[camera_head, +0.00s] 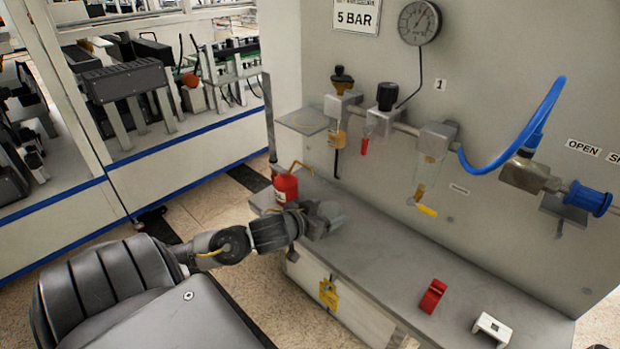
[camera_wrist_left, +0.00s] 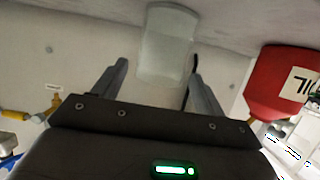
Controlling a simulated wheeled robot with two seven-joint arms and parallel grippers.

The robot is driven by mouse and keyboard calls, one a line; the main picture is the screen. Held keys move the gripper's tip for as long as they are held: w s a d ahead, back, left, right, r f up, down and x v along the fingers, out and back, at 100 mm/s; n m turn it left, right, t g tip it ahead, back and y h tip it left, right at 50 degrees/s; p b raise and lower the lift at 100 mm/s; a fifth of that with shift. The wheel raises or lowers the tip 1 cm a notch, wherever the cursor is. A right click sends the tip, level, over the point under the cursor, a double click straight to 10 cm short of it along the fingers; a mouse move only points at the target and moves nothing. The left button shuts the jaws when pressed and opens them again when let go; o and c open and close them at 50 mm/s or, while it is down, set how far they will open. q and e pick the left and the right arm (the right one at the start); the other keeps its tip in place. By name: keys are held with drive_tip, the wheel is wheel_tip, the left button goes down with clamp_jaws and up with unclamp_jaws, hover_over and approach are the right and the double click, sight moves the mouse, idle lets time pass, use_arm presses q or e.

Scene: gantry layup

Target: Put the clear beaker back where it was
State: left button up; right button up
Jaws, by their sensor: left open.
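The clear beaker (camera_wrist_left: 166,48) shows in the left wrist view, which is upside down. It stands upright with its base at the grey bench top (camera_head: 400,265). My left gripper (camera_wrist_left: 160,68) is open, with one finger on each side of the beaker's lower picture part; I cannot tell whether they touch it. In the head view my left gripper (camera_head: 322,216) is low over the left end of the bench, beside the red oil can (camera_head: 286,188). The beaker cannot be made out there behind the gripper.
The oil can (camera_wrist_left: 283,85) is close beside the gripper. A small square plate (camera_head: 303,121) sticks out from the panel above. Filter units and a blue hose (camera_head: 540,110) are on the panel. A red block (camera_head: 432,296) lies on the bench; the bench middle is clear.

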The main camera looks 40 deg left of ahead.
use_arm(q)
drive_tip(key=p+v, duration=0.3)
drive_tip(key=v, duration=0.7)
drive_tip(key=shift+s, duration=0.25)
drive_tip(key=shift+r, duration=0.1)
